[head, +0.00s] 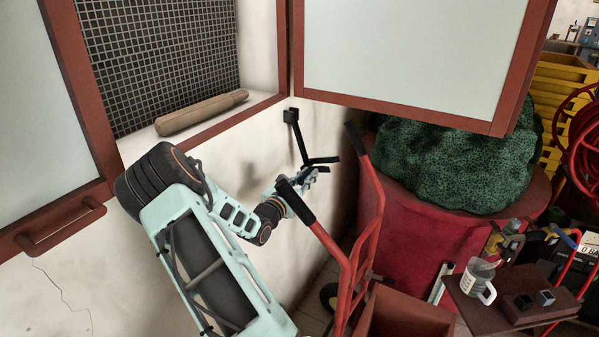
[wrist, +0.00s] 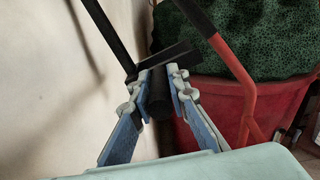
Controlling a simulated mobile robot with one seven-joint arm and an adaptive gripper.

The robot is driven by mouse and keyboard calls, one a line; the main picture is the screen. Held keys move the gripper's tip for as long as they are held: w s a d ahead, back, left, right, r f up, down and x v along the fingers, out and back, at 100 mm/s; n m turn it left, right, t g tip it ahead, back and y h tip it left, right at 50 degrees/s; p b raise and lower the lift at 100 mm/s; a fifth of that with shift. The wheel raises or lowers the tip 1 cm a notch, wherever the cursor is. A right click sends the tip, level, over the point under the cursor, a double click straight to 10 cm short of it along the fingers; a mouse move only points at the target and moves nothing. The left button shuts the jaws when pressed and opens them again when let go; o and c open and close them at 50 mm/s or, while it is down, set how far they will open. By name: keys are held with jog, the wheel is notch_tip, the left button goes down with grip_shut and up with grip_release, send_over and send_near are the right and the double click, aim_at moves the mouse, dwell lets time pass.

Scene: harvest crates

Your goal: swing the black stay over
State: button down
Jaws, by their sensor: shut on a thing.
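The black stay (head: 301,141) hangs from a small bracket on the pale wall under the window opening. It slants down and right to a forked lower end. In the wrist view the stay (wrist: 107,35) comes in from the top left and meets a black crosspiece at the fingertips. My gripper (head: 311,173) is at the stay's lower end. In the wrist view my gripper (wrist: 160,73) is shut on the stay's end, with a dark round piece between the fingers. The fingers hide part of the grip.
A red hand truck (head: 370,215) with black grips stands close beside my gripper. A red tub (head: 420,235) with a green mound is behind it. Window leaves (head: 415,50) hang left and right of the meshed opening. A rolling-pin-like wooden piece (head: 200,112) lies on the sill.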

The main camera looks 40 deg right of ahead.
jog(key=shift+s+d+r+n+p, duration=0.3)
jog(key=shift+s+r+n+p, duration=0.25)
jog(key=shift+s+n+p, duration=0.1)
jog(key=shift+s+d+r+n+p, duration=0.25)
jog(key=shift+s+r+n+p, duration=0.3)
jog(key=shift+s, duration=0.1)
jog(key=c, duration=1.8)
grip_release()
jog(key=shift+c, duration=0.2)
